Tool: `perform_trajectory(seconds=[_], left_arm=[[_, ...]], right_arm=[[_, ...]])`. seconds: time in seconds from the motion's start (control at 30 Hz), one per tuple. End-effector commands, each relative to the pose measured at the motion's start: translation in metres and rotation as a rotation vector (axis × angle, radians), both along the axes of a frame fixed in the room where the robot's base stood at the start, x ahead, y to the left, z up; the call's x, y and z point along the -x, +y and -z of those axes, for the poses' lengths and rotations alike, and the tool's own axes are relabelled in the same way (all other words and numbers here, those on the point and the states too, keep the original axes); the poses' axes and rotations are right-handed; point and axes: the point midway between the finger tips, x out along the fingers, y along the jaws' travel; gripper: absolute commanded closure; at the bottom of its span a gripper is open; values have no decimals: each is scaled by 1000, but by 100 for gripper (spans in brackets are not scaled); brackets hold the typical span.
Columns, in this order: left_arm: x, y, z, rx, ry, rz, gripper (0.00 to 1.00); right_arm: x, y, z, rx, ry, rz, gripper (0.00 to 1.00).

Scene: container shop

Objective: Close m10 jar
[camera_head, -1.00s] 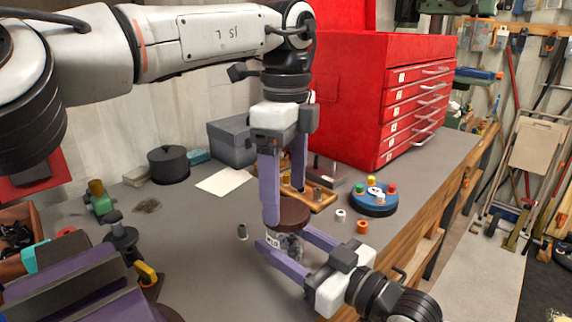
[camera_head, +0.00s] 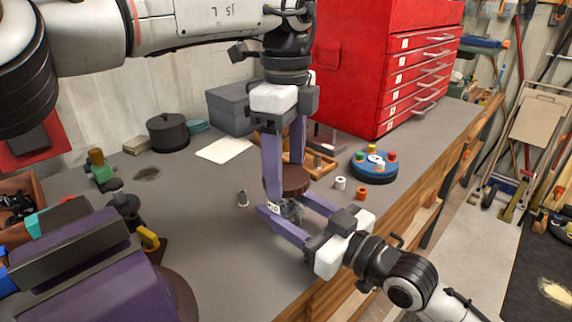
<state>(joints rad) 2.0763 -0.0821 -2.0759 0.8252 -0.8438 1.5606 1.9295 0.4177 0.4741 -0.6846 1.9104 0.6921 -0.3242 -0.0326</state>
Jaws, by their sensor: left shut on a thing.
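The m10 jar (camera_head: 291,211) is clear glass and stands upright at the front of the bench, largely hidden by purple fingers. Its round brown lid (camera_head: 290,182) is at the jar's mouth; I cannot tell if it is fully seated. My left gripper (camera_head: 285,187) points down from above, shut on the lid, one finger at its left and one behind it. My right gripper (camera_head: 283,205) comes in low from the right, its fingers on either side of the jar's body. I cannot tell whether they press on the glass.
A blue round holder (camera_head: 374,170) with coloured pegs, a white spool (camera_head: 340,183) and an orange spool (camera_head: 362,193) lie right of the jar. A wooden tray (camera_head: 320,166) and red drawer cabinet (camera_head: 385,70) are behind.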

Motion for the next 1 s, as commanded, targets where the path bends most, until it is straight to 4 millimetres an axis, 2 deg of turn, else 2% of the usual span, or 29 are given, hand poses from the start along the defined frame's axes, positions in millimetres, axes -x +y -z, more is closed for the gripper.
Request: perform_trajectory(seconds=[0.17, 1.0], left_arm=[[1, 0, 1, 3, 4, 258, 64], [0, 0, 2, 2, 0, 2179, 64]], right_arm=[[0, 0, 0, 0, 0, 1, 100], [0, 0, 0, 0, 0, 1, 100]])
